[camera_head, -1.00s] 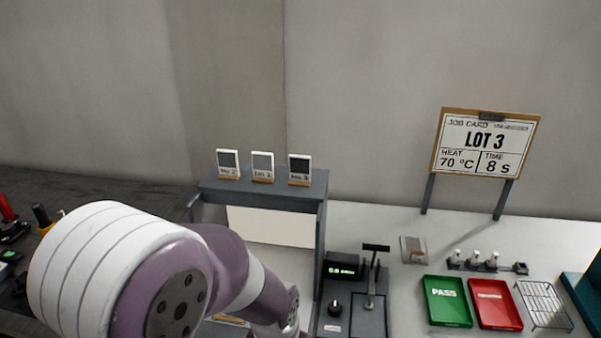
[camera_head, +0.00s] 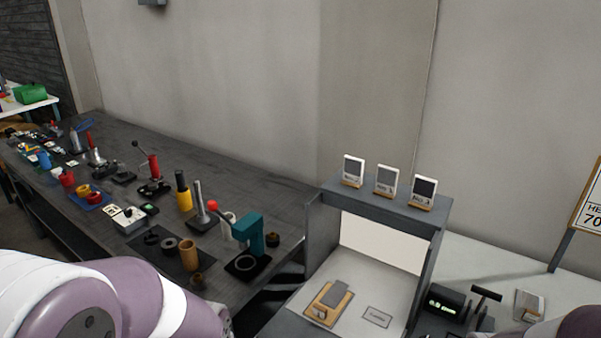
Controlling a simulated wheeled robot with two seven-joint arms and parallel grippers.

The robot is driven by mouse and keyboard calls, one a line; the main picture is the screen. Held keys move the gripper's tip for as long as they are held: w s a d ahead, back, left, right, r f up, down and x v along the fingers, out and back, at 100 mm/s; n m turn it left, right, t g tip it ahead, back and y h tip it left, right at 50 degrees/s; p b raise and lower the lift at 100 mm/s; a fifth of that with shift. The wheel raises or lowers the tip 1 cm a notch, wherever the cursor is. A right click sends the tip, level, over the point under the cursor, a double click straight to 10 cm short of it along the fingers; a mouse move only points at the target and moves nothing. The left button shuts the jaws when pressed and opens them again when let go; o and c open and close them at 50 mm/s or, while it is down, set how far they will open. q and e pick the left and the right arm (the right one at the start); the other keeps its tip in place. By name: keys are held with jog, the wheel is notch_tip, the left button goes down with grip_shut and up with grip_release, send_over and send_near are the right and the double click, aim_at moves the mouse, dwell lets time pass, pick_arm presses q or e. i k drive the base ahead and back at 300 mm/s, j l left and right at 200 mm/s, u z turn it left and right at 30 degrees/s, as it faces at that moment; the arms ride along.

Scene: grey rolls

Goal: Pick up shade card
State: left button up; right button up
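Three small cards with white borders and grey faces stand upright in wooden holders on top of a grey booth (camera_head: 392,212). The left card (camera_head: 353,169) has a mid-grey face, the middle card (camera_head: 386,180) a similar grey, and the right card (camera_head: 423,191) is the darkest. Their labels are too small to read surely. My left arm fills the bottom left corner, and a piece of my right arm shows at the bottom right. Both grippers are outside the picture.
Inside the booth, a wooden block with a grey piece (camera_head: 331,299) sits beside a marked square (camera_head: 377,316). A dark bench (camera_head: 240,171) at left carries many tools, including a teal press (camera_head: 249,240). A small device with a green display (camera_head: 444,303) stands right of the booth.

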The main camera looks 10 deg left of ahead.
aim_at(352, 174)
jog(key=i+j+z, duration=0.1)
jog(key=z, duration=0.35)
jog(key=i+j+z, duration=0.1)
jog(key=z, duration=0.35)
jog(key=j+z, duration=0.25)
jog(key=z, duration=0.2)
jog(key=j+z, duration=0.15)
jog(key=z, duration=0.3)
jog(key=j, duration=0.5)
jog(key=i, duration=0.05)
